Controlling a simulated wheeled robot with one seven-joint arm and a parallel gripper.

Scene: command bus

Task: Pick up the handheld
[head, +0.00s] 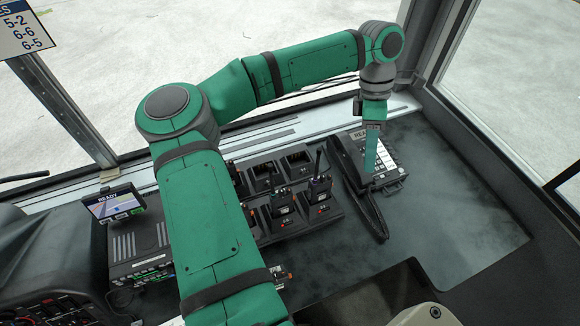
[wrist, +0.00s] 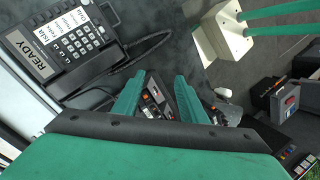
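Black handheld radios stand in a charger rack (head: 300,222). One handheld (head: 282,203) is upright in the middle, and another handheld (head: 318,188) with a tall antenna is to its right. My gripper (head: 369,168) points down in front of the desk phone (head: 386,160), right of the rack. In the wrist view, the two green fingers of my gripper (wrist: 157,85) are apart with nothing held between them. A dark device with an orange part (wrist: 148,96) shows beyond the gap; I cannot tell whether it is a handheld or the charger.
The phone's black handset (head: 347,160) and its cord (head: 375,215) lie between rack and phone. The dark counter (head: 460,215) is clear at right. A window post (head: 420,40) rises behind my arm.

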